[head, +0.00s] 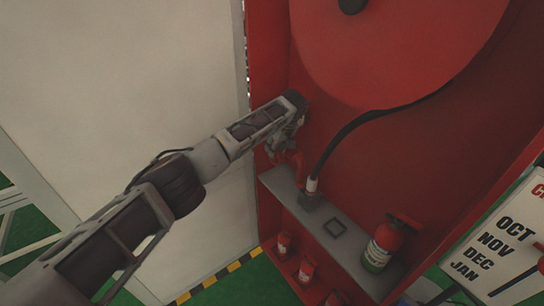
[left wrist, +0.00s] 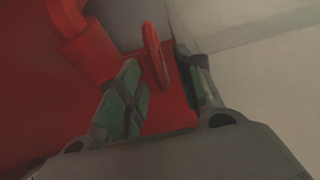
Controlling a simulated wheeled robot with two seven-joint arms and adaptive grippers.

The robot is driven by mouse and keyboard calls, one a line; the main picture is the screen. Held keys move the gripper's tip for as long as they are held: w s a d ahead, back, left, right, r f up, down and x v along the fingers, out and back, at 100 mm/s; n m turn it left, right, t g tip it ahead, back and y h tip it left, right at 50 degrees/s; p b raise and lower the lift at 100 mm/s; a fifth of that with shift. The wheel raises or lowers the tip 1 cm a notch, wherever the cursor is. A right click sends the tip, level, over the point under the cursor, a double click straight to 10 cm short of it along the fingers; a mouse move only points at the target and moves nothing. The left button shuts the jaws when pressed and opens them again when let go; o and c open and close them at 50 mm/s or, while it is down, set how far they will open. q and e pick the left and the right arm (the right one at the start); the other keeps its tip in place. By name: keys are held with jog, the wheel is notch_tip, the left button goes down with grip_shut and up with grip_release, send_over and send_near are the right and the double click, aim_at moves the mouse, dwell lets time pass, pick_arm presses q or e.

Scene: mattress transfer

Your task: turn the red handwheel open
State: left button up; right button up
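The red handwheel (left wrist: 154,54) shows nearly edge-on in the left wrist view, in the gap between my left gripper's fingers. My left gripper (left wrist: 162,66) is open, with one green-padded finger on each side of the wheel. The wheel looks clear of both pads, and I see no firm contact. In the head view my left gripper (head: 290,142) reaches into the red cabinet (head: 420,145) near its left wall. Red parts (head: 292,160) show just below the fingers there; my gripper hides most of the wheel. My right gripper is not in view.
A large red hose reel (head: 395,45) hangs above, with a black hose (head: 350,127) curving down to a grey shelf (head: 345,252). A fire extinguisher (head: 384,243) stands on the shelf; smaller ones are below. A white panel (head: 130,80) is left and a calendar sign (head: 500,240) right.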

aim_at(270, 160)
pick_arm(q)
jog(key=shift+x, duration=3.35)
grip_shut()
